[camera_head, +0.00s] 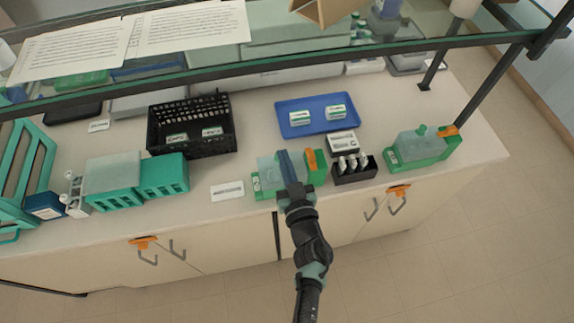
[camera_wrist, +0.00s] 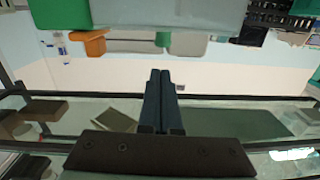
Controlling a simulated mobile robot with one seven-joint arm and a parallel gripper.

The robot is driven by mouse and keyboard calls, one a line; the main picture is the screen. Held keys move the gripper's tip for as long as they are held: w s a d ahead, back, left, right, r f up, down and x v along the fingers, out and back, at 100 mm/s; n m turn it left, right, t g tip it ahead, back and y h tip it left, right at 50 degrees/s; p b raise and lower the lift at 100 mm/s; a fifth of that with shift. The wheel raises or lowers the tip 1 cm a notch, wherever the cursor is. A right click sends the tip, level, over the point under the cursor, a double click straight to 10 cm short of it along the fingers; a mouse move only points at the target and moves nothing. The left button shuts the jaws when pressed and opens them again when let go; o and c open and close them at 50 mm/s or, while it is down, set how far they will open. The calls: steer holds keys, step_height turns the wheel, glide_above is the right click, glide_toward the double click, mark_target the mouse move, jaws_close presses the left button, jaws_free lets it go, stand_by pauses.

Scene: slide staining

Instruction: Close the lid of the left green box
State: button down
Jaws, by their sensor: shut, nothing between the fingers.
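The left green box (camera_head: 320,175) stands near the front edge of the counter, with a pale translucent lid part (camera_head: 267,168) and an orange piece (camera_head: 311,158) at its right. My gripper (camera_head: 284,156) is over this box and hides its middle, so I cannot tell how far the lid is shut. My gripper also shows in the wrist view (camera_wrist: 160,75), its two dark fingers together and empty. At the top of that view are a green box part (camera_wrist: 58,12), a translucent panel (camera_wrist: 170,13) and an orange piece (camera_wrist: 92,40).
A second green box (camera_head: 425,150) with a knobbed translucent lid stands at the right. A black slide holder (camera_head: 354,176) is close to the left box's right side. A blue tray (camera_head: 292,128) and black basket (camera_head: 190,143) lie behind. A glass shelf (camera_head: 290,60) crosses above the counter.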

steer(key=shift+f+x, duration=0.25)
steer(key=shift+x, duration=0.85)
steer(key=shift+r, duration=0.1)
